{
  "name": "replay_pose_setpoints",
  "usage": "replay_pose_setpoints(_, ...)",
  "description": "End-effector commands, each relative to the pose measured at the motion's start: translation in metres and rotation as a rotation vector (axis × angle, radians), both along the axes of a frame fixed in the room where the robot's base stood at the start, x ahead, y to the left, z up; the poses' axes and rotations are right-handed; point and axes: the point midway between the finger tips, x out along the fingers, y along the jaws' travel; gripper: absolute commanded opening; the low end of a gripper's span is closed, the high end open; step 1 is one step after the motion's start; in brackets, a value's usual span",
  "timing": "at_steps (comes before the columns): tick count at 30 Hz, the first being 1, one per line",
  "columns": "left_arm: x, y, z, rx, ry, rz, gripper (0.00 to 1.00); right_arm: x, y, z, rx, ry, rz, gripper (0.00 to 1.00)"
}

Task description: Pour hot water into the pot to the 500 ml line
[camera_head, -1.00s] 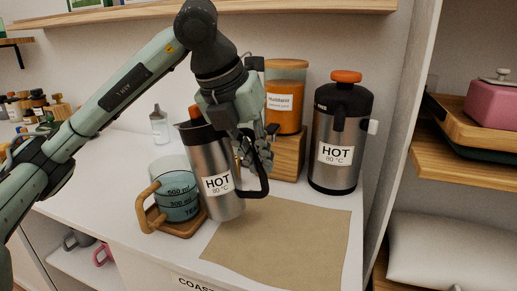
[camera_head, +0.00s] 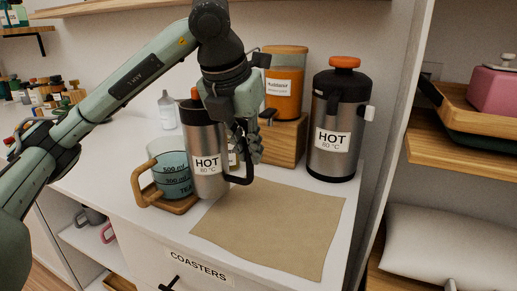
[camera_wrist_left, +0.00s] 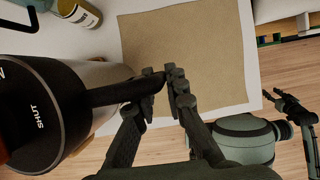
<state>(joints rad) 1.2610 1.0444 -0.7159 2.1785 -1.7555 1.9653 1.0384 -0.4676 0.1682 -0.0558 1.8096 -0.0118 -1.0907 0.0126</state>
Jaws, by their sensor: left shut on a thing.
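My left gripper (camera_head: 245,143) is shut on the black handle of a steel jug (camera_head: 207,160) labelled HOT 80 °C. The jug is nearly upright, just right of the pot, overlapping its edge in the head view. In the left wrist view its black lid (camera_wrist_left: 38,118) reads SHUT, and my left gripper (camera_wrist_left: 168,85) grips the handle. The clear pot (camera_head: 172,172), with wooden handle and 500 ml and 300 ml marks, stands on a wooden coaster (camera_head: 181,207). It looks teal inside; I cannot tell the level exactly. My right gripper (camera_wrist_left: 287,103) is low at the wrist view's right, its opening unclear.
A larger steel dispenser (camera_head: 336,120), also labelled HOT 80 °C, stands at the back right. An orange-filled jar (camera_head: 284,85) sits on a wooden box (camera_head: 285,145). A tan mat (camera_head: 270,225) lies bare at the front. A small bottle (camera_head: 167,110) stands behind the pot.

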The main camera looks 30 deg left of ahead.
Motion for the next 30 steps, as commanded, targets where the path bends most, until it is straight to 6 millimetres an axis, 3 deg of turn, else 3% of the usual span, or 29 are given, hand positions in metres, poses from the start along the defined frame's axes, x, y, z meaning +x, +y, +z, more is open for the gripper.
replay_pose_setpoints(7,-0.001,0.006,0.002,0.019,-0.001,-0.001,0.00,0.000,0.000,0.007,-0.003,0.000,0.000,0.40)
replay_pose_setpoints(18,-0.001,0.006,0.029,0.020,0.000,0.000,0.00,0.000,0.000,0.026,-0.003,0.000,0.000,0.40)
replay_pose_setpoints(30,-0.001,0.006,0.029,0.020,0.000,0.000,0.00,0.001,0.000,0.025,-0.003,0.000,0.000,0.40)
